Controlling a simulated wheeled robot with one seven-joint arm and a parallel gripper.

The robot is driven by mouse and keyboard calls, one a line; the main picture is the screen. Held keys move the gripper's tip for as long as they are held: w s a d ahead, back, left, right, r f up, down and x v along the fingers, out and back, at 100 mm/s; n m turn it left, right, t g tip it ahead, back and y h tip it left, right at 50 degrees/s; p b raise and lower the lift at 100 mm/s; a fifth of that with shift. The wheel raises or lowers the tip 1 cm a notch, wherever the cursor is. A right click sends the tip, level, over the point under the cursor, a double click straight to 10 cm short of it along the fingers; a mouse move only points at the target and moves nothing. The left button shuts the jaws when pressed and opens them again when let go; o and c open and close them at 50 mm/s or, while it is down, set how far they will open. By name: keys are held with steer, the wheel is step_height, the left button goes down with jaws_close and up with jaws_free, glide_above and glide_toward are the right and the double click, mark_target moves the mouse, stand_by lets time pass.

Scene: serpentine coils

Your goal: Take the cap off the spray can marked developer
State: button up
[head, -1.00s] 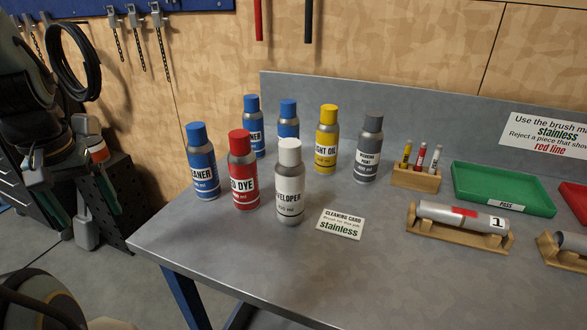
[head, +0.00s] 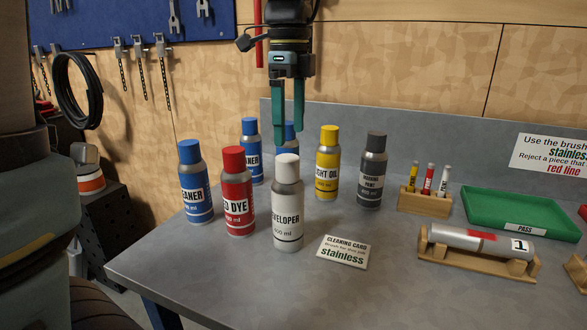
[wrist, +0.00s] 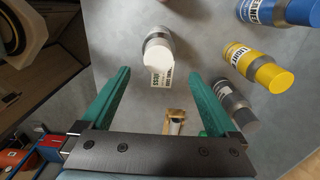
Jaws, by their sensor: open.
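The developer can (head: 287,220) stands upright near the front of the bench, with its white cap (head: 286,168) on. My gripper (head: 289,134) points down above it, open and empty, its green fingers ending a little higher than the cap in the head view. In the wrist view the white cap (wrist: 157,55) shows between and beyond the fingertips (wrist: 159,75), apart from both.
The red dye can (head: 237,200) stands close at the left, with blue cleaner cans (head: 195,195) beside and behind. A yellow light oil can (head: 327,170) and grey marking paint can (head: 371,175) stand behind right. The cleaning card (head: 343,251) lies at the right.

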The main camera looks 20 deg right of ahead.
mark_target(287, 158)
steer(key=shift+a+f+p, duration=0.15)
steer(key=shift+f+p, duration=0.3)
steer(key=shift+f, duration=1.55)
steer(key=shift+a+f+p, duration=0.1)
steer(key=shift+f+p, duration=0.35)
steer(key=shift+f, duration=1.5)
steer(key=c, duration=1.4)
